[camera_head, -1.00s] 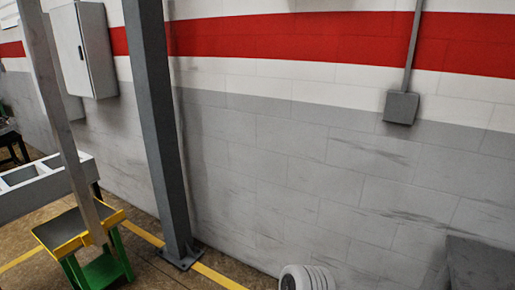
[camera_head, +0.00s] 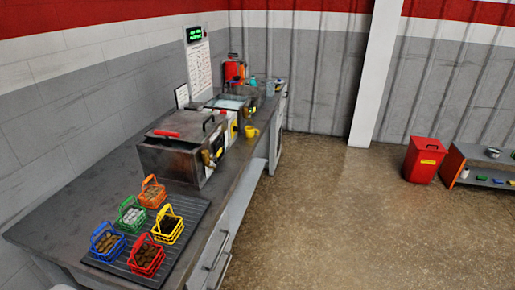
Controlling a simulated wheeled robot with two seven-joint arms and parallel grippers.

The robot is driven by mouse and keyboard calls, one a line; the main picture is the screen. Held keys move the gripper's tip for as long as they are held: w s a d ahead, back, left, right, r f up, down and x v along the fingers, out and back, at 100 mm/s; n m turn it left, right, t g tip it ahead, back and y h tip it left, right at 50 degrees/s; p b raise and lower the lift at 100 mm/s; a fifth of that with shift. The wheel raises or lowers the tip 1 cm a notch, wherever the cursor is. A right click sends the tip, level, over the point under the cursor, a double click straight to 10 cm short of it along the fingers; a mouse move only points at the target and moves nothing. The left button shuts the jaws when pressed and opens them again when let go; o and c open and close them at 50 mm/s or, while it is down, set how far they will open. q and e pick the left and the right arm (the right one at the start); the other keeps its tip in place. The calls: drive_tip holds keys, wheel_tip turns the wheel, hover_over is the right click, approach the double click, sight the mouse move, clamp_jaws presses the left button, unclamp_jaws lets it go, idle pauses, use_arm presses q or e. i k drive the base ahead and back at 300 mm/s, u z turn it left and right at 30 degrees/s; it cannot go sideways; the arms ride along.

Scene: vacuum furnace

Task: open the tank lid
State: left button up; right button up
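A worn metal tank (camera_head: 182,150) stands on the long workbench against the left wall. Its lid (camera_head: 186,128) lies shut on top, with a red handle-like bar and a dark handle on it. A second, similar tank (camera_head: 230,104) stands behind it on the same bench, partly hidden. Neither of my grippers shows in the head view, so I see nothing between them and the tanks.
Several coloured wire baskets, such as the red one (camera_head: 146,257), stand on a dark ribbed mat (camera_head: 192,215) at the bench's near end. A yellow mug (camera_head: 251,132) is by the tanks. A red bin (camera_head: 424,160) and low shelf stand right. The floor (camera_head: 335,215) between is clear.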

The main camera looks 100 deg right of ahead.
sight(193, 127)
drive_tip(key=z, duration=2.65)
drive_tip(key=i, duration=0.5)
drive_tip(key=k, duration=1)
drive_tip(key=u, duration=1.9)
drive_tip(key=i, duration=1.2)
drive_tip(key=z, duration=2.5)
drive_tip(key=i, duration=0.5)
drive_tip(key=u, duration=0.1)
